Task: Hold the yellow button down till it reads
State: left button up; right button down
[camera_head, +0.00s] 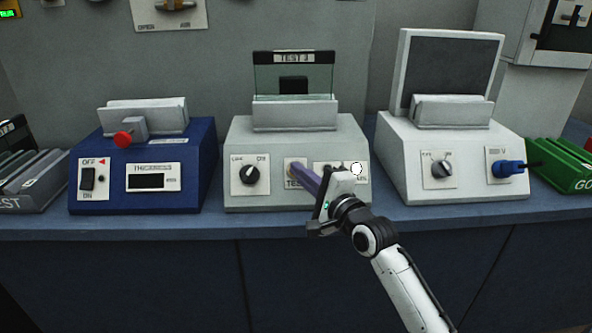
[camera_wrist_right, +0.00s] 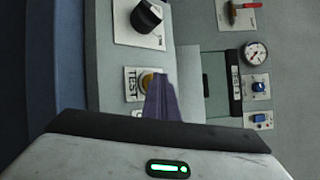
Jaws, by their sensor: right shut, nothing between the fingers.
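The yellow button (camera_wrist_right: 146,82) sits on a white plate marked TEST (camera_wrist_right: 131,86) on the front of the middle grey device (camera_head: 235,203). In the head view, the purple fingers of my right gripper (camera_head: 296,170) reach in from the lower right and their tips overlap the button. The right gripper is shut and empty. The wrist view shows its fingertips (camera_wrist_right: 158,78) over part of the button. I cannot tell whether they press it or only hover close. My left gripper is not in view.
A black knob (camera_head: 250,175) is left of the button; a white round indicator (camera_head: 357,169) is right, past my gripper. A blue device (camera_head: 205,160) stands left and a white device (camera_head: 400,185) right. A TEST 3 sign (camera_head: 294,58) tops the middle device's clear panel.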

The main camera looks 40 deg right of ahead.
dwell(0.8)
jog(key=shift+s+a+r+p, duration=0.35)
jog(key=shift+s+p, duration=0.25)
jog(key=shift+p, duration=0.45)
jog(key=shift+r, duration=0.15)
jog(key=s+a+r+p, duration=0.1)
jog(key=p, duration=0.1)
jog(key=s+a+r+p, duration=0.1)
jog(key=s+r+p, duration=0.1)
jog(key=p, duration=0.1)
jog(key=shift+s, duration=0.2)
jog(key=shift+f, duration=0.1)
